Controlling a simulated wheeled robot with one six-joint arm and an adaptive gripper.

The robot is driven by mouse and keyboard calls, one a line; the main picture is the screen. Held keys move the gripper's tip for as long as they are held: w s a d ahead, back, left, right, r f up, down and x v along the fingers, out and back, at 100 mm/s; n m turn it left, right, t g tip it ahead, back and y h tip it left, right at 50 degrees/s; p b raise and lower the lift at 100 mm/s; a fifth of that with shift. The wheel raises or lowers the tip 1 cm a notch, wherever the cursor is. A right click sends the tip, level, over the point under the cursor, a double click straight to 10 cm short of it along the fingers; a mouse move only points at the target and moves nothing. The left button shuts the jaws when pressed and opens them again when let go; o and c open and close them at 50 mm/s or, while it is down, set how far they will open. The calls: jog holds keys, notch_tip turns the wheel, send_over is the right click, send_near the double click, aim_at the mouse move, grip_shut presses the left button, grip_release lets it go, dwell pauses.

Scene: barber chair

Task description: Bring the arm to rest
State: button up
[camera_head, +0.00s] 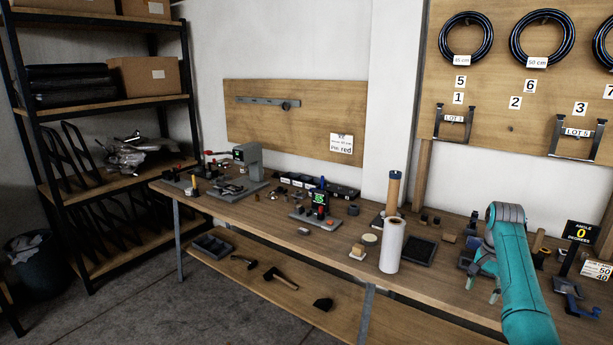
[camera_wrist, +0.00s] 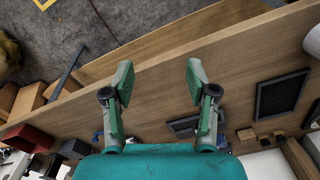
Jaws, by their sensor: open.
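My teal arm reaches over the right part of the long wooden workbench (camera_head: 300,231). My gripper (camera_head: 480,290) is low in the head view, close to the bench's front edge. In the wrist view my gripper (camera_wrist: 158,85) shows two green fingers spread apart. Nothing is between them, only the wooden bench surface (camera_wrist: 160,60) behind. I cannot tell the exact height of the fingertips above the bench.
A white roll (camera_head: 392,247) stands left of my arm, with a dark tray (camera_head: 420,250) between them. An angle display (camera_head: 580,231) and a blue tool (camera_head: 575,303) are at the right. Small tools crowd the bench's left half. A shelf rack (camera_head: 110,105) stands far left.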

jog(key=s+a+f+n+t+h, duration=0.15)
jog(key=s+a+f, duration=0.3)
jog(key=f, duration=0.95)
jog(key=s+a+f+n+t+y, duration=0.1)
jog(key=s+a+f+n+t, duration=0.3)
jog(key=f, duration=1)
jog(key=s+a+f+t, duration=0.1)
jog(key=s+a+f, duration=0.45)
jog(key=s, duration=0.35)
jog(key=s+a+f+t, duration=0.1)
jog(key=s+a+f, duration=0.45)
jog(key=s, duration=0.25)
jog(key=s+a+r+n+t, duration=0.1)
jog(key=s+a+r, duration=0.2)
jog(key=s, duration=0.4)
jog(key=s+a+r+n+t, duration=0.1)
jog(key=s+a+r, duration=0.1)
jog(key=s, duration=0.5)
jog(key=s+a+r+n+t, duration=0.1)
jog(key=s+a+r, duration=0.2)
jog(key=s, duration=0.5)
jog(key=s+a+r+n+t, duration=0.1)
jog(key=s+r+t, duration=0.1)
jog(key=s+r, duration=0.5)
jog(key=s+a+r+n+t, duration=0.1)
jog(key=s+r, duration=0.7)
jog(key=r, duration=0.9)
jog(key=shift+s+a+n+t, duration=0.15)
jog(key=shift+s+n+t, duration=0.15)
jog(key=shift+n+t, duration=0.2)
